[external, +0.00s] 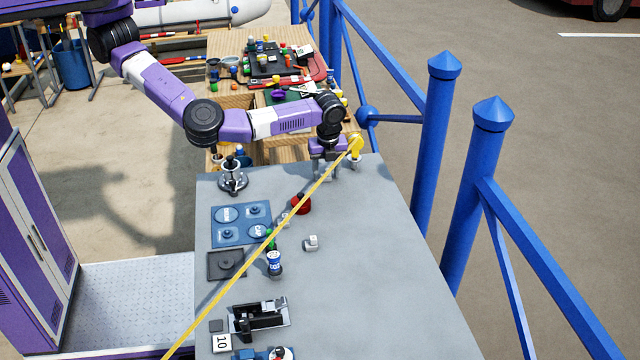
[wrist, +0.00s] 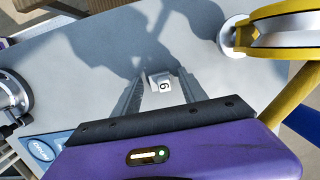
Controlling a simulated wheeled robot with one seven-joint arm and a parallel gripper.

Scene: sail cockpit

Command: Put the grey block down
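A small light-grey block marked with a 6 (wrist: 160,83) sits between my fingertips in the wrist view. My gripper (wrist: 162,76) appears shut on it, one finger at each side. In the external view my gripper (external: 327,172) points down low over the far right part of the grey top (external: 370,270). The block in it is hard to make out there. Whether its underside touches the top cannot be told.
A yellow pulley (external: 355,147) with a taut yellow line stands close right of my gripper. A winch (external: 233,180), blue panels (external: 240,224), a red knob (external: 301,205) and another small grey block (external: 311,242) are on the top. Its right side is clear.

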